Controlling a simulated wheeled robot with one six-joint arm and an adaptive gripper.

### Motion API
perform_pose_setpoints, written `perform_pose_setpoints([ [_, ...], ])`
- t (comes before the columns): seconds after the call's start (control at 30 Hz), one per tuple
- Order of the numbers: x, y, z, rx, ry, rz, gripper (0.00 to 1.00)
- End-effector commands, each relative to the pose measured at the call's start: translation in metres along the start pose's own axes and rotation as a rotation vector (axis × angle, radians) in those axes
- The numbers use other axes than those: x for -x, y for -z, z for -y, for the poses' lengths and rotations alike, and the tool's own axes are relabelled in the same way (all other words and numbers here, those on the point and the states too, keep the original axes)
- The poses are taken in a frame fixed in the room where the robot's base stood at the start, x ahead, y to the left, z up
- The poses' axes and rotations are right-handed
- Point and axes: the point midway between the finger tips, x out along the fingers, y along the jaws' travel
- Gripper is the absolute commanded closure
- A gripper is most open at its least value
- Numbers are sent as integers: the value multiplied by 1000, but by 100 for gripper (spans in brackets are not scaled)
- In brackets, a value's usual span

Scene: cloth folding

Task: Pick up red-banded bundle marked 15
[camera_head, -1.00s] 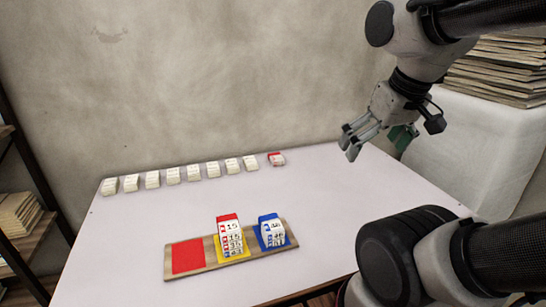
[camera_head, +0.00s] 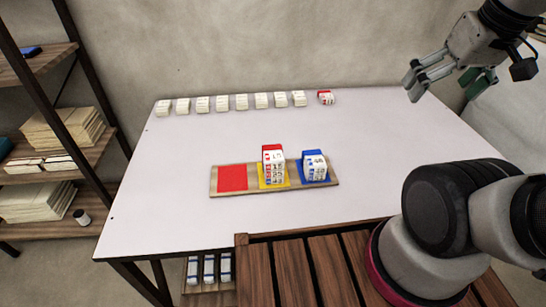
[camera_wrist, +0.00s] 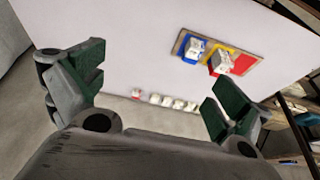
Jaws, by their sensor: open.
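The red-banded bundle marked 15 (camera_head: 273,152) is the top of a stack on the yellow square of a wooden tray (camera_head: 214,181). Blue-banded bundles (camera_head: 314,163) stand on the tray's blue square, right of the stack. The tray's red square (camera_head: 232,178) is bare. In the wrist view the stack (camera_wrist: 221,62) appears at upper right, with its number too small to read. My gripper (camera_head: 411,84) is open and empty, raised at the upper right, well apart from the stack. Its two green-padded fingers (camera_wrist: 158,88) are spread in the wrist view.
A row of several white bundles (camera_head: 222,103) lies along the table's back edge, with another red-banded bundle (camera_head: 326,97) at its right end. The white table (camera_head: 180,150) is otherwise clear. A shelf (camera_head: 60,150) stands at left, and a wall is behind.

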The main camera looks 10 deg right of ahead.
Motion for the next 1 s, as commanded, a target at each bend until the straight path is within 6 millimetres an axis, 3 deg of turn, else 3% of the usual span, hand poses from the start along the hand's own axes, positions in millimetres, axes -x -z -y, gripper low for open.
perform_pose_setpoints([
  [0.13, -14, 1, 8, 36, 13, 64, 0],
  [0.27, -45, 8, 23, 86, 34, 204, 0],
  [0.47, -108, 30, 78, 25, 109, 406, 0],
  [0.77, -214, 48, 175, -503, 100, 600, 0],
  [0.9, -258, 58, 213, -865, 55, 637, 0],
  [1.0, -275, 75, 230, -1138, 42, 627, 0],
])
